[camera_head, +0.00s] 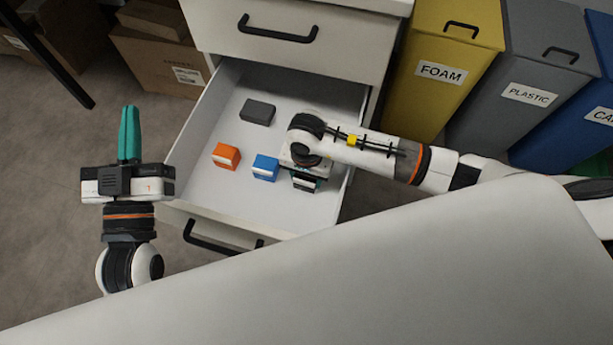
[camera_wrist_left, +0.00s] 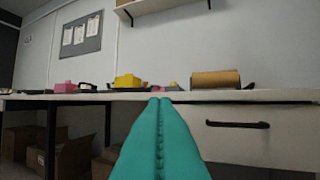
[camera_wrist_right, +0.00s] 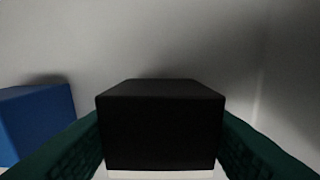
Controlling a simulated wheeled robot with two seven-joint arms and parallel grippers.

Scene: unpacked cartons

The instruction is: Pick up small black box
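In the right wrist view the small black box (camera_wrist_right: 160,130) fills the middle, between the two dark teal fingers of my right gripper (camera_wrist_right: 160,118). The fingers meet its sides with no visible gap, so the gripper looks shut on it. In the head view my right gripper (camera_head: 304,178) points down into the open drawer, and the wrist mostly hides the box there. I cannot tell whether the box is clear of the drawer floor. My left gripper (camera_head: 129,134) is shut and empty, left of the drawer; its teal fingers (camera_wrist_left: 160,140) are together in the left wrist view.
The open drawer (camera_head: 232,205) also holds a blue box (camera_head: 265,168) close to my right gripper, an orange box (camera_head: 226,156) and a dark grey box (camera_head: 257,111). Yellow (camera_head: 425,95), grey and blue bins stand right. Cartons (camera_head: 158,62) lie back left. A white surface fills the foreground.

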